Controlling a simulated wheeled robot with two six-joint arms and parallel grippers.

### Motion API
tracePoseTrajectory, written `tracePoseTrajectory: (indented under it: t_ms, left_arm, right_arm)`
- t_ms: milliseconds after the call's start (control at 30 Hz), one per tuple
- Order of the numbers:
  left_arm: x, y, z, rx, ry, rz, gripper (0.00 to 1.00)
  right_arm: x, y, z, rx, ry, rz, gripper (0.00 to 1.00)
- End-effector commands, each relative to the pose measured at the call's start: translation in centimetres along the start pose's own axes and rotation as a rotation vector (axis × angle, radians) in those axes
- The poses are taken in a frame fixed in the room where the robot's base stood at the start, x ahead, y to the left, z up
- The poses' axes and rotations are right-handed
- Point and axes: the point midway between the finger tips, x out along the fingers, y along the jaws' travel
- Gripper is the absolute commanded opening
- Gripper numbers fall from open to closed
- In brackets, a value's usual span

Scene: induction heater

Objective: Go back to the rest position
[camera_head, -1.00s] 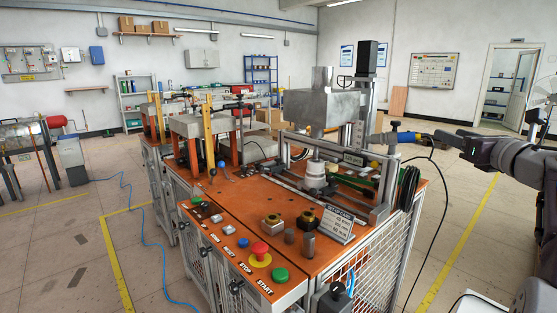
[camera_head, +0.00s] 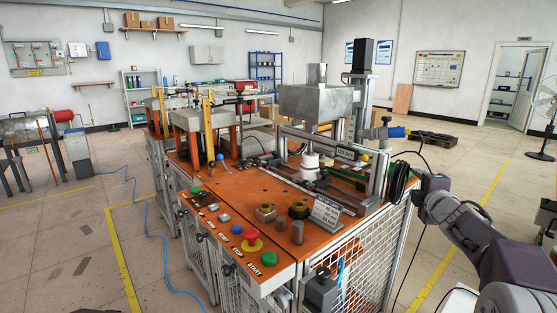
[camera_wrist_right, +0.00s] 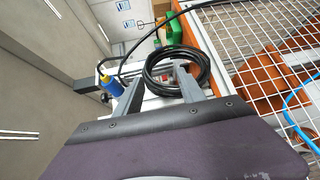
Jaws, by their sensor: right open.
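My right arm comes in from the right in the head view. My right gripper (camera_head: 418,192) is beside the right side of the orange-topped heater bench (camera_head: 240,200), near a black coiled cable (camera_head: 400,181). In the right wrist view my right gripper (camera_wrist_right: 160,84) shows two grey fingers spread apart. The coiled cable (camera_wrist_right: 205,72) shows beyond and partly behind the fingers; I see nothing clearly held. My left gripper is not in view.
A blue and yellow connector (camera_head: 398,132) with a black cable sticks out from the bench's right side. It also shows in the right wrist view (camera_wrist_right: 111,86). White mesh (camera_wrist_right: 255,40) guards the bench side. Open floor (camera_head: 450,175) lies to the right.

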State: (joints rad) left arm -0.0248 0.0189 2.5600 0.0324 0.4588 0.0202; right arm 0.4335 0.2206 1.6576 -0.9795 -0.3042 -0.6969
Motion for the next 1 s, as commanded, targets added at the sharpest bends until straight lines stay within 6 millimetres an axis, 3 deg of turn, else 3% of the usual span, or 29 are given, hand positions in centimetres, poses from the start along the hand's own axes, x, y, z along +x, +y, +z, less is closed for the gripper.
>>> tracePoseTrajectory:
  t_ms: [167, 200, 300, 400, 500, 767, 800, 1000]
  left_arm:
    - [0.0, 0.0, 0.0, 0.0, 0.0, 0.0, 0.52]
    - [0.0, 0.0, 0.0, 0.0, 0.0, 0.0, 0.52]
    - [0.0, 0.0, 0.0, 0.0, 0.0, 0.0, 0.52]
    - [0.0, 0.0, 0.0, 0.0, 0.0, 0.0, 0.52]
    - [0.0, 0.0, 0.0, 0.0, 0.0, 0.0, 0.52]
    - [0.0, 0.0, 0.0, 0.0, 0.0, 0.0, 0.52]
    - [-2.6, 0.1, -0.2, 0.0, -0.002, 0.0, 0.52]
    - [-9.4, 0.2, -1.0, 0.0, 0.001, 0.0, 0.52]
  right_arm:
    - [-3.3, -13.2, -5.0, 0.514, -0.123, -0.335, 0.47]
    - [-4.9, -16.4, -6.2, 0.621, -0.17, -0.421, 0.47]
    - [-9.8, -23.5, -8.9, 0.84, -0.305, -0.621, 0.47]
    - [-14.8, -28.8, -11.1, 0.989, -0.443, -0.785, 0.47]
    - [-19.6, -32.5, -12.8, 1.093, -0.573, -0.913, 0.47]
    - [-31.1, -38.4, -15.6, 1.245, -0.902, -1.159, 0.47]
    - [-31.3, -35.7, -15.5, 1.251, -0.904, -1.156, 0.47]
    - [-31.9, -29.0, -15.1, 1.248, -0.898, -1.152, 0.47]
